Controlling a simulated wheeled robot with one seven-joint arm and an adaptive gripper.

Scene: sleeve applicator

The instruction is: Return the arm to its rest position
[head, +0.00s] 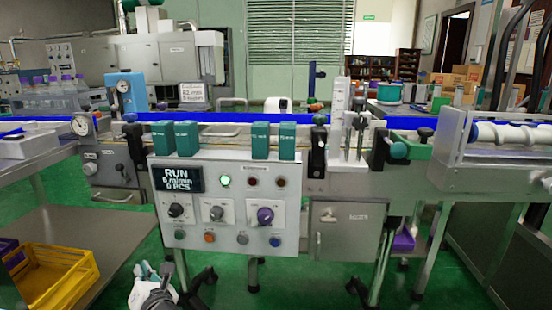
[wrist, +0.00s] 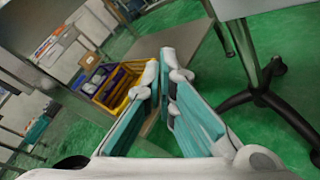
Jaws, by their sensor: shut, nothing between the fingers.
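My gripper (head: 154,272) is low in the head view, in front of the sleeve applicator's control panel (head: 225,205) and below it. Its arm reaches in from the bottom edge. In the wrist view my gripper (wrist: 166,68) shows teal finger pads with the white fingertips close together. It is shut and holds nothing. The panel display (head: 179,178) reads RUN, and a green lamp (head: 225,181) beside it is lit. Most of my arm is out of view.
A yellow crate (head: 62,285) stands at lower left; a yellow crate (wrist: 112,97) also shows beyond the fingers. A steel table (head: 95,235) is at left. Machine legs (head: 382,262) stand on the green floor. The conveyor (head: 225,117) spans the view above.

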